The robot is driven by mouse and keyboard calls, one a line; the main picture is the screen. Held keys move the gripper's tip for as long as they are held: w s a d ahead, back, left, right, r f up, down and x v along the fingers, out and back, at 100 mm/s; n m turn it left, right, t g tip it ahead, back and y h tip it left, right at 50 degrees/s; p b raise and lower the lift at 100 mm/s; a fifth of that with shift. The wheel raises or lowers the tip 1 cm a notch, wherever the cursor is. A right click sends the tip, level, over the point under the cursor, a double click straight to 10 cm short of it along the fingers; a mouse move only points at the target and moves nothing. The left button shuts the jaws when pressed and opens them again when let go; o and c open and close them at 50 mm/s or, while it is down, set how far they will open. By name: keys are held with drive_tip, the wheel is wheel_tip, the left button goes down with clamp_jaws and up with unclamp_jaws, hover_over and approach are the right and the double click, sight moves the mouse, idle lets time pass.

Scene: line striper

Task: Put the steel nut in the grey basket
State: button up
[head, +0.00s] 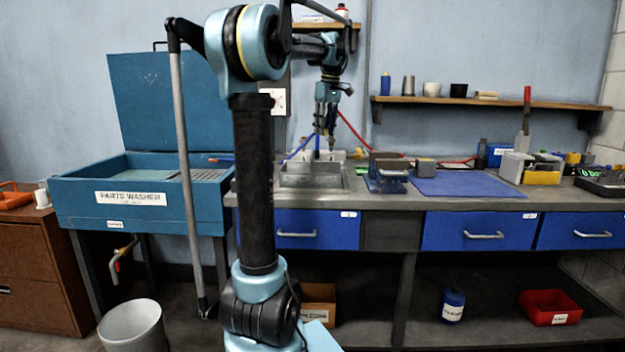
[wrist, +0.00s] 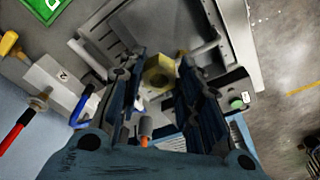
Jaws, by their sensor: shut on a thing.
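My gripper (head: 331,140) hangs above the left part of the grey workbench, pointing down. In the wrist view its two dark fingers (wrist: 161,72) are closed about a yellowish hexagonal nut (wrist: 158,76), the only nut I can make out; it looks more brassy than steel. The nut is too small to tell in the head view. Below the gripper in the head view is a grey, shallow, open metal container (head: 312,180) on the bench. A grey metal container also shows beyond the fingers in the wrist view (wrist: 212,24). I cannot tell whether this is the grey basket.
A blue parts washer (head: 75,208) stands left of the bench. Right of the container are a vise-like block (head: 388,168), a blue mat (head: 465,187) and several tools. A wall shelf (head: 480,101) runs above. A grey bin (head: 133,328) stands on the floor.

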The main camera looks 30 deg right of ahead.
drive_tip(key=f, duration=1.2)
drive_tip(key=shift+s+d, duration=0.15)
drive_tip(key=shift+d, duration=0.15)
drive_tip(key=shift+f, duration=2.7)
drive_tip(key=o, duration=1.1)
wheel_tip(320, 180, up, 12)
drive_tip(key=s, duration=0.2)
drive_tip(key=shift+w+d, duration=0.1)
